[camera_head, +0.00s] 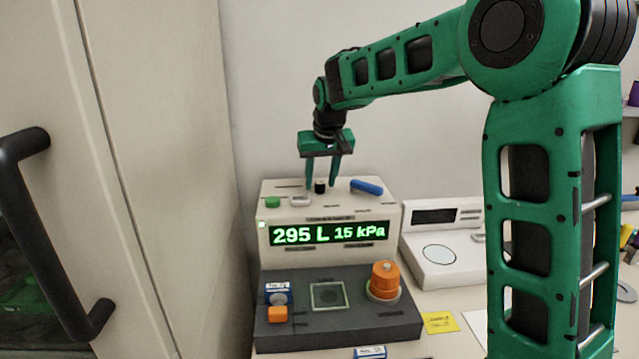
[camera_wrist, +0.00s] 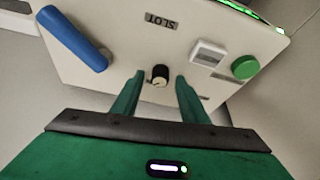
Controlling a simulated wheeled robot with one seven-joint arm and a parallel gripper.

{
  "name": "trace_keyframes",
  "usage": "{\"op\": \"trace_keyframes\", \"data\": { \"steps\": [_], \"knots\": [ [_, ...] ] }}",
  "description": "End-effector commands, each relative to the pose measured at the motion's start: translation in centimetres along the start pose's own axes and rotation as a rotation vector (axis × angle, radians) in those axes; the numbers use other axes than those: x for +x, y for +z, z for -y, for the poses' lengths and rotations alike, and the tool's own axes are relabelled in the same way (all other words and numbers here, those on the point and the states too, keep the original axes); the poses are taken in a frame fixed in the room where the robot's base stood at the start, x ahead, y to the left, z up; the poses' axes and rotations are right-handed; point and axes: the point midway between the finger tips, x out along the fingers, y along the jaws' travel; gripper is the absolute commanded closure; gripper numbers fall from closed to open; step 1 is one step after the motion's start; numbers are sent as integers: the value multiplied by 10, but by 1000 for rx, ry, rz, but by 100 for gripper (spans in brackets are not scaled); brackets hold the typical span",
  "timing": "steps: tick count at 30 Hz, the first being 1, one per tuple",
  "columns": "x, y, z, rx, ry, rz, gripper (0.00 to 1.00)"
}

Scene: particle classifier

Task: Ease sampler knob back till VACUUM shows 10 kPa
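The sampler (camera_head: 330,255) stands on the bench, and its green display (camera_head: 330,234) reads 295 L and 15 kPa. A small black knob (camera_head: 320,187) sits on its top panel. The knob shows in the wrist view (camera_wrist: 160,75) with a pale mark on its near side. My gripper (camera_head: 322,186) points down over the panel; in the wrist view its fingers (camera_wrist: 157,84) are apart, one on each side of the knob, with a visible gap to each. A blue lever (camera_wrist: 72,38), a white switch (camera_wrist: 208,54) and a green button (camera_wrist: 244,67) share the panel.
A dark base (camera_head: 340,320) in front carries an orange cap (camera_head: 384,278) and a small blue-white box (camera_head: 278,293). A white scale-like device (camera_head: 440,252) stands to the right. A yellow note (camera_head: 440,322) lies on the bench. A cabinet with a black handle (camera_head: 45,235) borders the left.

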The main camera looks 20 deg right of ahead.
Motion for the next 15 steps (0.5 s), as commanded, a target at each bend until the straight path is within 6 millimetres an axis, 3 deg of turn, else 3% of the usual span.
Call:
{"op": "trace_keyframes", "data": {
  "steps": [12,15],
  "knots": [
    [8,0,0,0,0,0,60],
    [8,0,0,0,0,0,82]
  ]
}}
